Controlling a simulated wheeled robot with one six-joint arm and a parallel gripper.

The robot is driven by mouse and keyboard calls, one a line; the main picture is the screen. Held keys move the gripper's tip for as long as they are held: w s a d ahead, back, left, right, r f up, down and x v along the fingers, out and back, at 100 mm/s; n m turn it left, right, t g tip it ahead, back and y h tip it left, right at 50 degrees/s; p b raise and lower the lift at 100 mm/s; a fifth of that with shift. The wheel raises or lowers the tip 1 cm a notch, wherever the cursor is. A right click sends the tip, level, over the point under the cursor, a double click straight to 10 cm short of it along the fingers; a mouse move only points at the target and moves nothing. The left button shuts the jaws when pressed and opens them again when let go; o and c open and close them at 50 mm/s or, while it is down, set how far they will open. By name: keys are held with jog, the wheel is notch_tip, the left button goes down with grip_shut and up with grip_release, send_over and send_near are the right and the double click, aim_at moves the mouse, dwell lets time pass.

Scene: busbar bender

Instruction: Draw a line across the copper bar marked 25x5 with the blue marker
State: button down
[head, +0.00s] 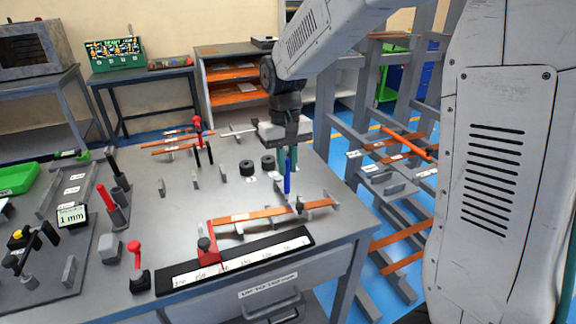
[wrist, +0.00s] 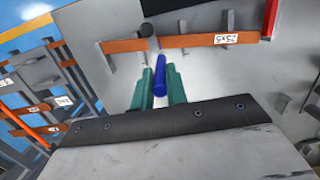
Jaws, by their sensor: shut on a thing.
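My gripper (head: 287,160) is shut on the blue marker (head: 287,184), which points down above the bench. In the wrist view the marker (wrist: 159,76) stands between the green fingers of my gripper (wrist: 160,84). The copper bar marked 25x5 (head: 262,215) lies level across supports near the bench's front edge. Its white 25x5 label (wrist: 226,38) is readable in the wrist view. The marker is close to the bar (wrist: 186,41), towards the end away from the label. The marker's tip is not clearly visible, and I cannot tell whether it touches the bar.
A red stop (head: 208,240) stands at the bar's left end, behind a printed ruler (head: 240,263). A red-handled tool (head: 197,130) stands farther back. A rack with copper bars (head: 398,148) is on the right.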

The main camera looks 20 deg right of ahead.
jog(key=shift+r, duration=2.95)
